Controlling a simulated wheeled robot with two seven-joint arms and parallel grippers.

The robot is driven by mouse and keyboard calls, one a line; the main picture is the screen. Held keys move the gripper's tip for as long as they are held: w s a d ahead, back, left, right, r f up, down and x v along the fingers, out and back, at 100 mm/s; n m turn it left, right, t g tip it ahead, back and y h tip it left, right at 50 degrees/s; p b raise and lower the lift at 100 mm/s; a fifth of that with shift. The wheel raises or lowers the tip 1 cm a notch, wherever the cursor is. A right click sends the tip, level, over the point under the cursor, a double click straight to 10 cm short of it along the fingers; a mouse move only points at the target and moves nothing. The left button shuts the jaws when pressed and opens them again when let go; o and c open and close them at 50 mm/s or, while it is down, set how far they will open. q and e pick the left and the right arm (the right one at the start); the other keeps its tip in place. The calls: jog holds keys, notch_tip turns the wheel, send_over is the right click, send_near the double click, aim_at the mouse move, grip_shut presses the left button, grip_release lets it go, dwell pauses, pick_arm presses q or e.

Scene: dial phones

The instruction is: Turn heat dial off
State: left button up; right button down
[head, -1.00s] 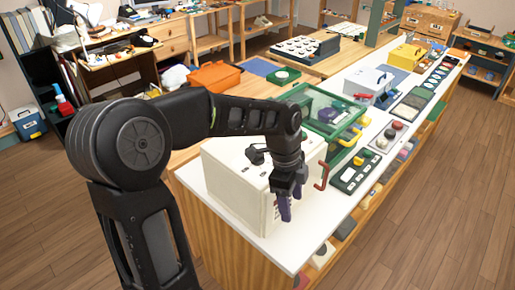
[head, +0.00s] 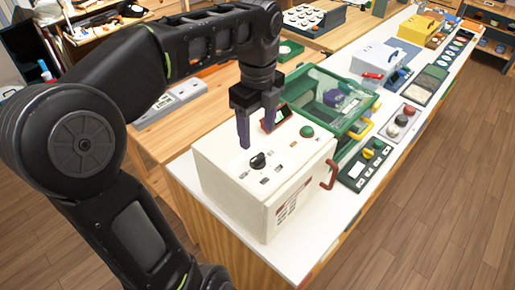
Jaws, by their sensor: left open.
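A white box (head: 235,185) with a red side handle stands on the near end of the white counter. On its top sits a black dial (head: 258,161) with small markings around it; I cannot read them. A green round button (head: 307,131) is near the far right of the top. My right gripper is not in view.
A green case with a clear lid (head: 335,98) is right behind the box. A dark panel with knobs (head: 365,164) lies to the right. Wooden floor is free at right.

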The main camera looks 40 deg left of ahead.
aim_at(258, 157)
pick_arm(q)
jog(key=shift+f, duration=3.95)
grip_shut()
